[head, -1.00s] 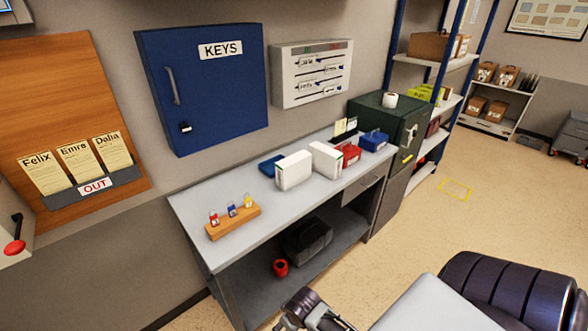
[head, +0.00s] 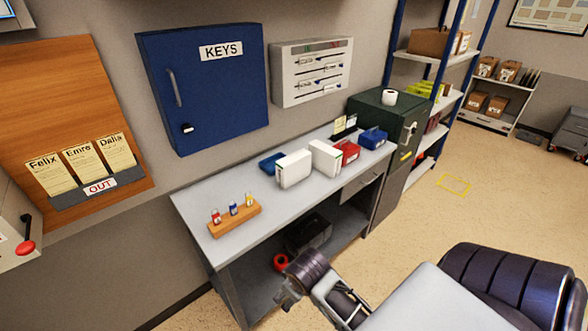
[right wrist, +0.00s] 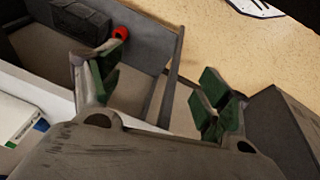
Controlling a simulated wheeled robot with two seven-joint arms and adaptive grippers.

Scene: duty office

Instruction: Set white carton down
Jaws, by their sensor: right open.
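Two white cartons stand upright on the grey desk (head: 240,185) in the head view, a left one (head: 294,169) and a right one (head: 325,158), close together. Part of a white carton (right wrist: 15,118) with a green edge shows at the left of the right wrist view; I cannot tell which one. My right gripper (right wrist: 160,80) is open, its green-padded fingers wide apart with nothing between them. It is apart from that carton. In the head view my right arm reaches in front of the desk, and its fingers cannot be made out. My left gripper is not in view.
A blue box (head: 270,163), a red box (head: 347,151) and another blue box (head: 373,138) sit near the cartons. A wooden key block (head: 234,219) stands on the desk's near left. A red roll (head: 281,262) and a black case (head: 308,234) are below. The desk's front middle is clear.

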